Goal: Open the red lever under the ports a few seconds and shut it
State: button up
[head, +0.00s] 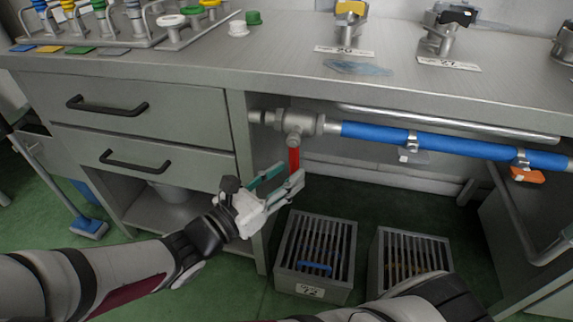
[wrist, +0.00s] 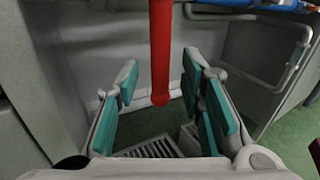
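The red lever (head: 294,160) hangs straight down from a grey metal valve (head: 297,122) under the bench top, at the left end of a blue pipe (head: 450,146). My gripper (head: 284,180) is at the lever's lower end, with its teal-padded fingers spread. In the wrist view the red lever (wrist: 160,50) comes down from the top edge between the open fingers (wrist: 160,82). There is a gap on both sides of it, and no finger visibly touches it. The valve is out of the wrist view.
Two slatted grey crates (head: 315,258) (head: 412,250) stand on the green floor below the pipe. A cabinet with black-handled drawers (head: 150,125) is left of the valve. A grey rail (head: 450,122) runs behind the pipe. Clips (head: 413,145) hang on it.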

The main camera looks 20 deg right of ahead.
aim_at(292, 171)
jog(key=shift+b+x, duration=0.5)
jog(key=shift+x, duration=1.2)
grip_shut()
